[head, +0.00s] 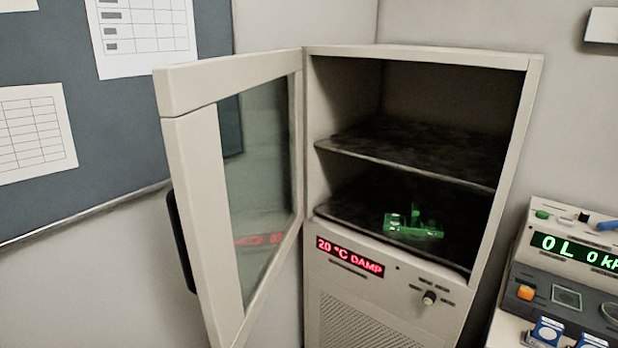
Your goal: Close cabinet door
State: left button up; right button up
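The cabinet (535,90) is a beige box with two dark shelves, and its front is open. Its door (190,92) has a beige frame and a glass pane (262,160). The door is hinged on the cabinet's left side and stands wide open, swung out to the left and toward me. A black handle (179,240) is on the door's outer face, near its free edge. A green object (412,226) sits on the lower shelf, inside the cabinet. Neither of my grippers shows in the head view.
Below the opening, a red display (350,256) reads "20 °C DAMP", with a knob (429,298) to its right. A bench device (575,245) with a green display stands at the right. A dark board (100,130) with papers hangs on the left wall, behind the door.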

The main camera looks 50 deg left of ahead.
aim_at(187, 93)
jog(key=z, duration=0.9)
jog(key=k+z, duration=0.1)
jog(key=z, duration=0.75)
jog(key=k+z, duration=0.1)
jog(key=z, duration=1.25)
jog(key=k+l+z, duration=0.1)
jog(key=z, duration=0.35)
jog(key=l+z, duration=0.4)
jog(key=z, duration=0.15)
jog(key=l+u, duration=0.25)
jog(key=l, duration=0.15)
jog(key=k+l+u, duration=0.15)
jog(key=l+u, duration=0.25)
jog(key=u, duration=1)
jog(key=k+l+u, duration=0.1)
jog(key=u, duration=1.05)
jog(key=k+u, duration=0.1)
jog(key=u, duration=1)
jog(key=k+u, duration=0.1)
jog(key=u, duration=0.45)
jog(key=j+u, duration=0.15)
jog(key=u, duration=0.4)
jog(key=l, duration=0.15)
jog(key=k+u, duration=0.05)
